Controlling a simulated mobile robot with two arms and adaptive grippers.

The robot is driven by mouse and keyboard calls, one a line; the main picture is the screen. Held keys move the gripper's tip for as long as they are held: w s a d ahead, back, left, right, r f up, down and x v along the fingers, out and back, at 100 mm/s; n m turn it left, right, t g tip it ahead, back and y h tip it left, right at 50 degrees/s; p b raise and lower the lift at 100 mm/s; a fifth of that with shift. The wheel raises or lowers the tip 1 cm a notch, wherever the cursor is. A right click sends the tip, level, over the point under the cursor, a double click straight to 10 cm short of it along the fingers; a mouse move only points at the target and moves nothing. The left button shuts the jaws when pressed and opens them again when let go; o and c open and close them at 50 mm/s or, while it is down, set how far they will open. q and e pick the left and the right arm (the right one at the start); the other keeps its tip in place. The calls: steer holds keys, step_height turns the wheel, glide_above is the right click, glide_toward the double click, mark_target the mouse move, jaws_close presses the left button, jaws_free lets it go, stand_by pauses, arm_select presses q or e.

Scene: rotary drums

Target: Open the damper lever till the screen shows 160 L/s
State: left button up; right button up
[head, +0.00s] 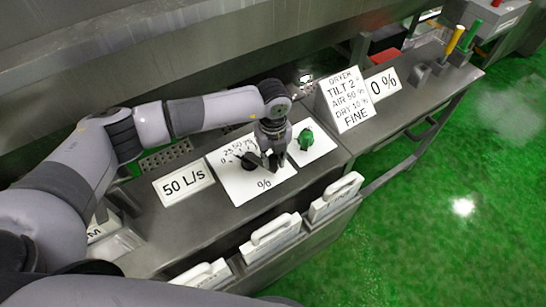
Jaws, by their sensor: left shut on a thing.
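The screen (184,183) is a white sign on the steel bench reading "50 L/s". To its right a white dial plate (262,185) has a percent scale with 0, 25, 50 and 75 along its far edge. The black damper lever (249,163) sits on this plate. My left gripper (274,163) reaches down over the plate and is shut on the lever; its fingers and wrist hide part of the lever and the scale's upper end. My right gripper is not in view.
A green knob (306,138) stands on a plate just right of my left gripper. Behind it are a "FINE" recipe sign (346,100) and a "0 %" sign (383,84). Yellow (453,40) and green (471,37) handles stand farther right.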

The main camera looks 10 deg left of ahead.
arm_select(q)
jaws_close()
steer(key=m+b, duration=0.1)
steer(key=s+m+b, duration=0.1)
steer(key=s+a+m+b, duration=0.1)
steer(key=shift+a+f, duration=0.1)
steer(key=shift+f, duration=0.2)
steer(key=shift+s+a+r+m+b, duration=0.2)
steer(key=shift+s+a+m+b, duration=0.2)
steer(key=shift+m+b, duration=0.4)
steer(key=shift+s+r, duration=0.1)
steer(key=shift+r, duration=0.05)
steer(key=o, duration=0.8)
jaws_free()
